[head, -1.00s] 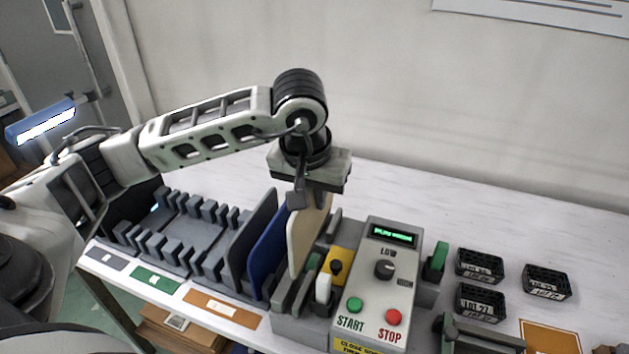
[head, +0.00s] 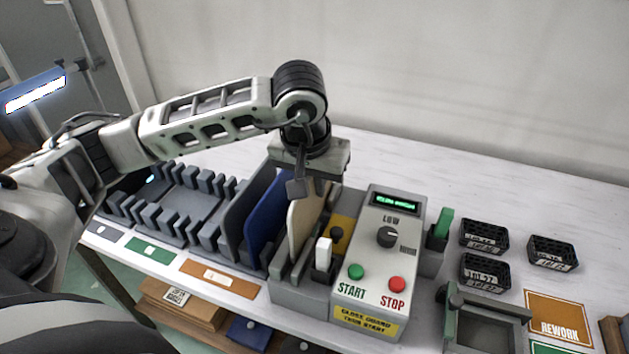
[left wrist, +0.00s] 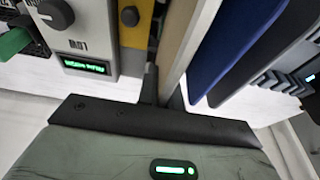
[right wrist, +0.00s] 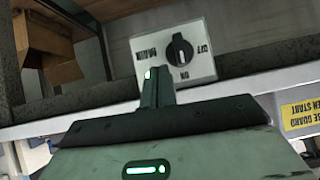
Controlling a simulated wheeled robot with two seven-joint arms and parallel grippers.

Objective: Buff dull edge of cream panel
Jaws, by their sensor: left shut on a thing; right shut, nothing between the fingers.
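The cream panel (head: 302,222) stands upright at the left side of the grey buffing machine (head: 298,300); its lower edge is hidden behind grey parts. My left gripper (head: 316,186) is shut on its upper edge. The left wrist view shows the panel (left wrist: 184,42) between the fingers (left wrist: 165,92). The machine's control box (head: 378,262) has a lit green display, a speed knob, a green START button and a red STOP button. My right gripper (right wrist: 157,87) is shut and empty, just below a black rotary switch (right wrist: 179,50) marked ON and OFF in the right wrist view.
A blue panel (head: 267,228) and a dark grey panel (head: 244,215) stand in the slotted rack (head: 190,177) on the left. Several black lot bins (head: 484,236) and an orange REWORK mat (head: 558,317) lie on the right. The back of the white table is clear.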

